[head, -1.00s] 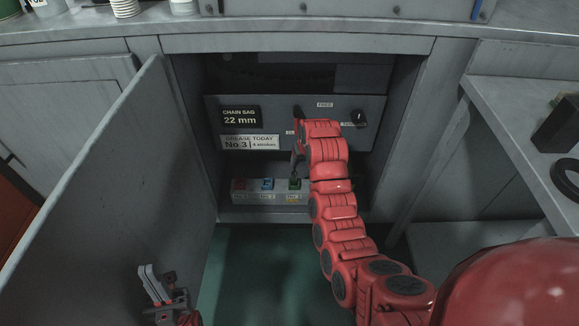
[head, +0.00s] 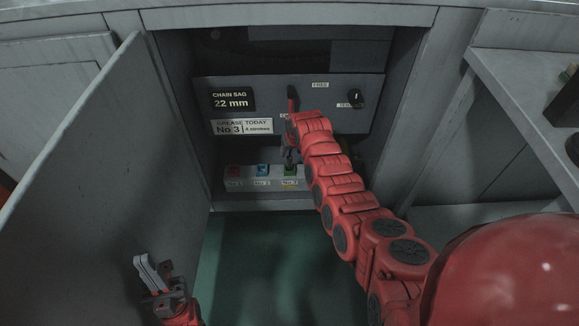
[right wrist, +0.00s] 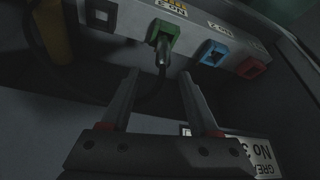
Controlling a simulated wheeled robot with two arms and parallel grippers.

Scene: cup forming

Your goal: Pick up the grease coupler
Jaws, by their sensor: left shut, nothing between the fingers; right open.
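The grease coupler (right wrist: 163,52) is a small dark metal nozzle with a hose. It sits at the green socket (right wrist: 162,36) marked No. 3 and points toward my right gripper. In the head view the coupler (head: 289,158) is small and partly hidden beside my right arm. My right gripper (right wrist: 160,76) is open, with its fingertips just short of the coupler and apart from it. My left gripper (head: 152,274) is shut and empty, low at the left by the cabinet door.
The blue socket (head: 262,170) and red socket (head: 233,172) stand left of the green one. The open cabinet door (head: 90,170) bounds the left side.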

